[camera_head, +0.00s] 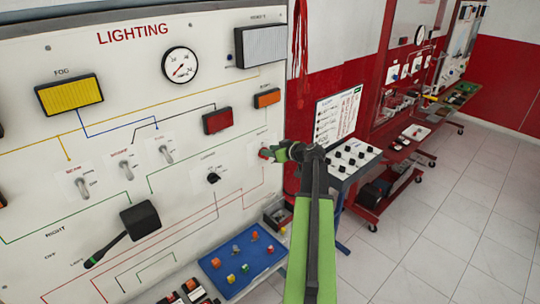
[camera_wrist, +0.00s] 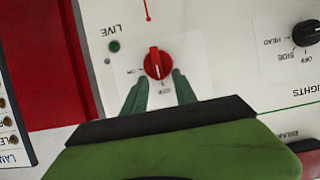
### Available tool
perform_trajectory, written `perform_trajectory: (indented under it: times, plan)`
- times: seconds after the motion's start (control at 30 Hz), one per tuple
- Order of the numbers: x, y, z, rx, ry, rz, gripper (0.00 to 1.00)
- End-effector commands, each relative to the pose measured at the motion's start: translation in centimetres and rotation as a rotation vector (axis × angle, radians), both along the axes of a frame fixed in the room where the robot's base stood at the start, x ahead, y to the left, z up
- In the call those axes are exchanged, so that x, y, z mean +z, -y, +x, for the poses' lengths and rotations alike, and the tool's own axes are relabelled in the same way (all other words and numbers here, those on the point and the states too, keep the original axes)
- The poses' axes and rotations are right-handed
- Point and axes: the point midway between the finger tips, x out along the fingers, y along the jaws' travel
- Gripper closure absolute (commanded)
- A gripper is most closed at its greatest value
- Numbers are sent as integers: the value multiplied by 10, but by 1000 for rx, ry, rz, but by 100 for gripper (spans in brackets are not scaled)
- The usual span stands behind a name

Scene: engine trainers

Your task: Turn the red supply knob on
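The red supply knob (camera_wrist: 158,62) sits on a white label plate on the panel. In the wrist view its grip ridge runs roughly up and down, between small markings to its left and below it. My gripper (camera_wrist: 161,84) is open, its two green fingertips apart at the knob's near edge, one on each side. I cannot tell whether either finger touches it. In the head view the knob (camera_head: 263,153) shows as a small red spot at the panel's right, partly hidden by my gripper (camera_head: 272,153).
The white LIGHTING panel (camera_head: 110,120) carries switches, lamps, a gauge and a black lever (camera_head: 140,220). A black rotary knob (camera_head: 213,178) is left of the red knob. A blue tray (camera_head: 225,262) lies below. More trainers stand right; the tiled floor there is clear.

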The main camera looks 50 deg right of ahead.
Motion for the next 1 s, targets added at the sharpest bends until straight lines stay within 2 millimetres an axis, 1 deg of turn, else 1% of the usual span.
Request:
perform_trajectory:
  times: [0.1, 0.33, 0.5, 0.6, 0.8, 0.83, 1.0]
  plan:
    - [-2, 1, 5, -1, 0, 0, 66]
    - [-2, 0, 5, -1, 0, 0, 66]
    - [-2, 0, 5, 0, 0, 0, 89]
    - [-2, 0, 5, 0, 0, 0, 100]
    - [-2, 0, 6, 0, 0, 0, 100]
    - [-2, 4, 5, -1, 0, 1, 100]
    - [-2, 1, 5, -1, 1, 11, 100]
